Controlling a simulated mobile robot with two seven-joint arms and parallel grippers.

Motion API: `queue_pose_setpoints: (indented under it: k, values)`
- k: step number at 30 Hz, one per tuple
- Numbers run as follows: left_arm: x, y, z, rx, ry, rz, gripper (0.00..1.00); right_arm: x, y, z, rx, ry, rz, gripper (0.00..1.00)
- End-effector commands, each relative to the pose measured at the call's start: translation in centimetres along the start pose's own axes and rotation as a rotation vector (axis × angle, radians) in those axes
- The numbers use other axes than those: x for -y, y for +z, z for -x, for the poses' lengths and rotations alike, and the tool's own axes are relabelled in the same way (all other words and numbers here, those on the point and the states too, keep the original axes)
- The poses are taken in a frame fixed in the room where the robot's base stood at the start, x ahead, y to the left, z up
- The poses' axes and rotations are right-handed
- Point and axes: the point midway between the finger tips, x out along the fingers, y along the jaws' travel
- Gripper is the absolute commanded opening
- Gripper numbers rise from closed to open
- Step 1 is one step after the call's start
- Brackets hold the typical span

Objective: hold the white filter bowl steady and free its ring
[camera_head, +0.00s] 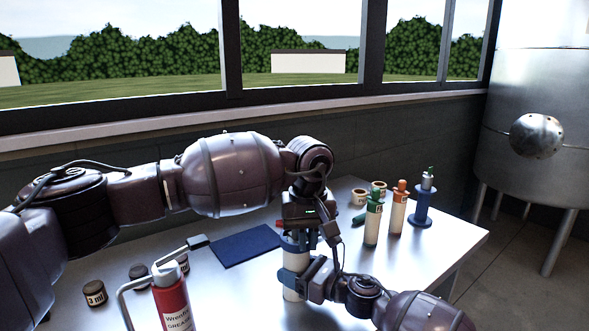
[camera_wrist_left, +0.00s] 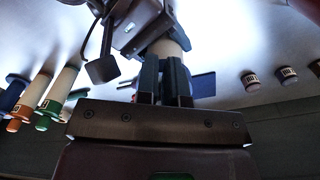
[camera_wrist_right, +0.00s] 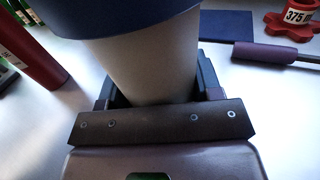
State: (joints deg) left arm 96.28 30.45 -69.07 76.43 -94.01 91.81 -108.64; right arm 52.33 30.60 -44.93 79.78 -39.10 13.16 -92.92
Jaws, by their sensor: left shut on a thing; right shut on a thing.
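The white filter bowl (camera_head: 296,261) stands upright on the bench, with its blue ring (camera_wrist_right: 120,16) around the top. The pale bowl wall (camera_wrist_right: 155,68) fills the middle of the right wrist view. My right gripper (camera_head: 291,279) comes from the right and is shut around the bowl below the ring. My left gripper (camera_head: 299,241) points down from above and is shut at the top of the bowl, on the ring. In the left wrist view its fingers (camera_wrist_left: 164,78) are close together, and the ring between them is mostly hidden.
A red grease tube (camera_head: 174,306) with a bent handle stands front left, near small jars (camera_head: 94,293). A blue mat (camera_head: 245,246) lies behind. Green-capped (camera_head: 373,221), orange-capped (camera_head: 398,209) and blue (camera_head: 422,206) dispensers stand right. A red knob (camera_wrist_right: 296,18) shows in the right wrist view.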

Motion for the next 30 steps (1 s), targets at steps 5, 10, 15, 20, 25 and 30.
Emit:
queue_pose_setpoints:
  k: [5,10,15,20,25,30]
  values:
    - [-0.1,0.6,-2.0,0.022,-0.009,-0.005,0.00,-0.9,-0.6,-0.5,0.003,0.019,-0.007,0.26]
    - [-0.3,1.1,-2.0,0.024,-0.009,-0.005,0.00,-0.8,-0.6,-0.5,0.003,0.018,-0.009,0.26]
    - [-0.3,1.1,-1.4,0.026,-0.009,-0.006,0.00,-0.8,-0.6,-0.4,0.002,0.015,-0.013,0.26]
    - [-0.3,1.1,0.2,0.025,-0.010,-0.006,0.00,-0.6,-0.7,-0.3,0.000,0.011,-0.013,0.25]
    - [-0.2,0.9,2.3,0.017,-0.008,-0.002,0.00,-0.4,-0.8,-0.2,-0.004,0.006,-0.011,0.25]
    - [-0.2,0.8,4.2,0.013,-0.007,-0.001,0.00,-0.3,-0.8,0.0,-0.006,0.003,-0.009,0.26]
